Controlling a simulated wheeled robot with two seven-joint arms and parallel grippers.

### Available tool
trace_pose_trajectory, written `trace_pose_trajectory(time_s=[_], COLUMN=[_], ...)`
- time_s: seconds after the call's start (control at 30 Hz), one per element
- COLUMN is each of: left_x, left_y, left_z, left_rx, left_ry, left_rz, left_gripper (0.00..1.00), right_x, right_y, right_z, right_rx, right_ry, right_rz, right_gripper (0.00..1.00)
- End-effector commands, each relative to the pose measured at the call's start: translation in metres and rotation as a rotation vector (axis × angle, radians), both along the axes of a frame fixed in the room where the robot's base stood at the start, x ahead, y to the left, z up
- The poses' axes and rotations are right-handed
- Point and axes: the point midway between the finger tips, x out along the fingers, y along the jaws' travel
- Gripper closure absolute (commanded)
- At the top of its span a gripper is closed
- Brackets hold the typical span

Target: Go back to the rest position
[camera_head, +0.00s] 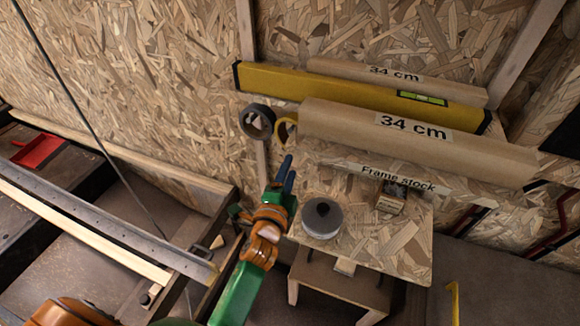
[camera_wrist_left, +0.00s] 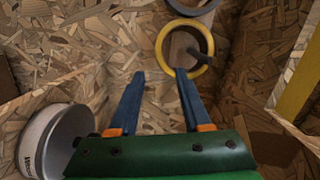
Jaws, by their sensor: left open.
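My left gripper (camera_head: 285,172) is raised in front of the board wall, left of the shelf of frame stock. Its two blue fingers point up and toward the wall. In the left wrist view the fingers (camera_wrist_left: 160,74) stand apart with nothing between them. A yellow tape roll (camera_wrist_left: 160,47) hangs on a peg just beyond the fingertips, apart from them as far as I can tell; it also shows partly hidden in the head view (camera_head: 280,130). My right gripper is not in view.
A round tin (camera_head: 322,219) and a small wooden block (camera_head: 391,199) stand on the shelf (camera_head: 400,240). Boards (camera_head: 420,140) labelled 34 cm and a yellow level (camera_head: 340,88) lie behind. A dark tape roll (camera_head: 257,121) hangs nearby. A workbench (camera_head: 60,170) with a red tray (camera_head: 40,151) is left.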

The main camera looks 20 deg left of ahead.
Motion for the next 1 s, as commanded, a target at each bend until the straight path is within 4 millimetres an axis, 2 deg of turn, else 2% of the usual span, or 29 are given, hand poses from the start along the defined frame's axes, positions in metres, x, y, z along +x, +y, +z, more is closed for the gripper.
trace_pose_trajectory(time_s=[0.17, 0.27, 0.33, 0.4, 0.53, 0.7, 0.87, 1.0], left_x=[-0.007, -0.024, -0.049, -0.078, -0.132, -0.197, -0.254, -0.252], left_y=[0.001, 0.020, 0.036, 0.044, 0.042, 0.026, 0.010, 0.008], left_z=[-0.001, -0.020, -0.044, -0.067, -0.098, -0.117, -0.122, -0.156], left_rx=[-0.010, -0.154, -0.332, -0.512, -0.758, -0.954, -1.056, -1.051], left_ry=[0.007, 0.100, 0.217, 0.342, 0.550, 0.784, 0.986, 1.018], left_rz=[0.006, 0.087, 0.182, 0.278, 0.422, 0.570, 0.693, 0.717], left_gripper=[0.52, 0.52, 0.52, 0.52, 0.52, 0.52, 0.52, 0.52], right_x=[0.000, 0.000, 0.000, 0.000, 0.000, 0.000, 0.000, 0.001], right_y=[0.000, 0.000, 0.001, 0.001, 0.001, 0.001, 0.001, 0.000], right_z=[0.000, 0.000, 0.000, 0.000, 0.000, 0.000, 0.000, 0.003], right_rx=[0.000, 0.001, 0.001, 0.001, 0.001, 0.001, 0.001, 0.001], right_ry=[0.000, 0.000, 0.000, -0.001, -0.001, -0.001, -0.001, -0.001], right_rz=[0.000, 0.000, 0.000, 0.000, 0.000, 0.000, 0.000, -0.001], right_gripper=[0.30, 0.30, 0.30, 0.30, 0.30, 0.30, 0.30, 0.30])
